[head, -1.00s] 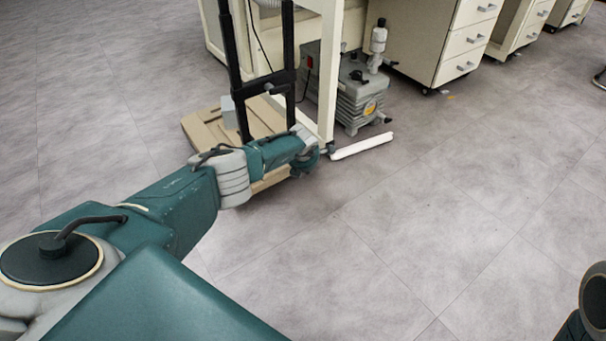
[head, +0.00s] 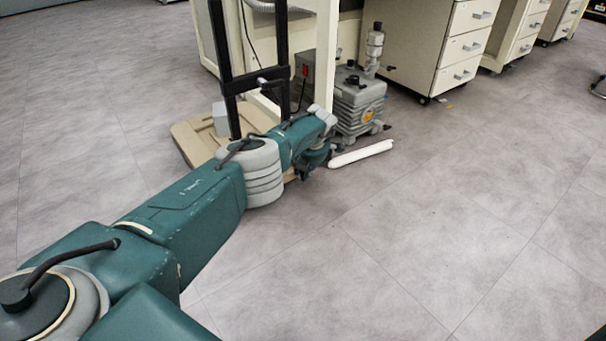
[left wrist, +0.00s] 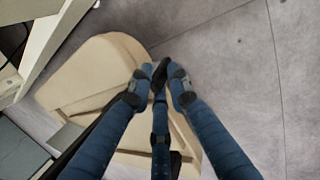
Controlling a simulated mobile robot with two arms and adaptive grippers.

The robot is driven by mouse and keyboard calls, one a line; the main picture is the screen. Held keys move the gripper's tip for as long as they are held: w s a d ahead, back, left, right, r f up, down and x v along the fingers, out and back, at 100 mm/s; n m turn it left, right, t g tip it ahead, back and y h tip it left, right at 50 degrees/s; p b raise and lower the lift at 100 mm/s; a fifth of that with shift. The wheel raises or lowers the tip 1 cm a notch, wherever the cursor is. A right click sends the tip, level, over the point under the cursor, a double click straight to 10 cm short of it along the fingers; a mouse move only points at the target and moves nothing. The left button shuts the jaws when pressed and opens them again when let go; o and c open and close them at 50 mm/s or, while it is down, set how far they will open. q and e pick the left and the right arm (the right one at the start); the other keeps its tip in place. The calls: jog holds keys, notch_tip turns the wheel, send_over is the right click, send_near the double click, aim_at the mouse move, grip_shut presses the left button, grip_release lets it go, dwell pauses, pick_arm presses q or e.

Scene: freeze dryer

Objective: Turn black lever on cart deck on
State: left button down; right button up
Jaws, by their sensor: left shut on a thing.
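The cart has a beige deck (head: 190,142) on the floor at upper middle-left of the head view; the deck also fills the middle of the left wrist view (left wrist: 110,62). My left gripper (head: 312,165) is low at the deck's right end, partly hidden by its own wrist. In the left wrist view its blue fingers (left wrist: 160,78) come together over the deck's edge, shut on a small dark thing. This seems to be the black lever (left wrist: 161,68), mostly hidden between the fingertips; its angle cannot be told. My right gripper is out of view.
A black upright frame (head: 228,60) rises from the cart. A cream bench leg (head: 326,60) and a grey pump (head: 358,100) stand close behind the gripper. A white bar (head: 360,153) lies on the floor to its right. Drawer cabinets (head: 465,45) stand farther back. Front floor is clear.

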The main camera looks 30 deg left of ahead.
pick_arm(q)
jog(key=shift+w+d, duration=0.2)
jog(key=shift+d, duration=0.05)
jog(key=c, duration=1.6)
grip_release()
jog(key=v, duration=1.2)
jog(key=shift+a, duration=0.15)
jog(key=shift+c, duration=0.4)
